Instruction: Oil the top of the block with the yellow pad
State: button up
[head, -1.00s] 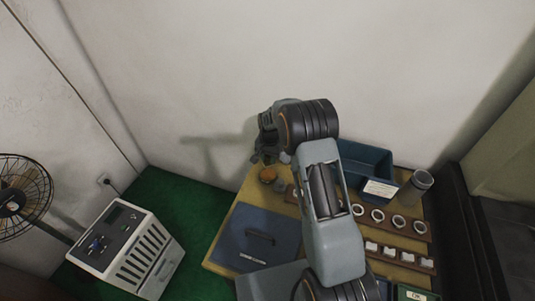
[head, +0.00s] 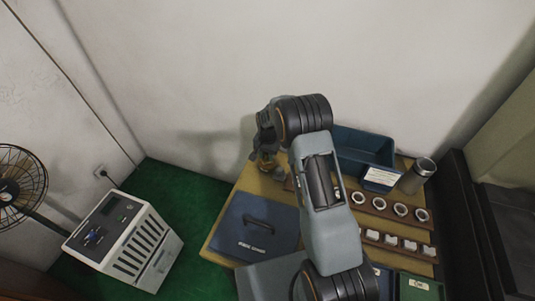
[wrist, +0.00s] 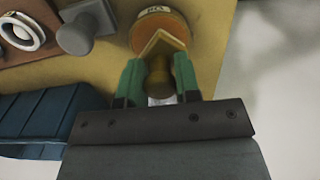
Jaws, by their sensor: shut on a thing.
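My gripper (wrist: 158,72) is shut on the brass-coloured handle (wrist: 159,84) of the yellow pad (wrist: 161,42), between its green fingers. The pad is at a round orange tin (wrist: 155,18) with a white label; I cannot tell whether they touch. A grey block with a round knob (wrist: 76,38) stands beside the tin in the wrist view; I cannot tell whether it is the task's block. In the head view my gripper (head: 264,158) is low over the table's back left, and the arm hides part of the table.
A blue bin (head: 362,146) stands at the back of the yellow table, beside a grey cylinder (head: 416,176). Racks hold several rings (head: 401,209) and white pieces (head: 391,240). A white machine (head: 125,240) stands on the floor.

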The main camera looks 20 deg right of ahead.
jog(key=shift+s+f+b, duration=0.1)
jog(key=shift+f+b, duration=0.5)
dwell(2.1)
jog(key=shift+r, duration=0.15)
jog(key=shift+r+p, duration=1.95)
jog(key=shift+r, duration=1.5)
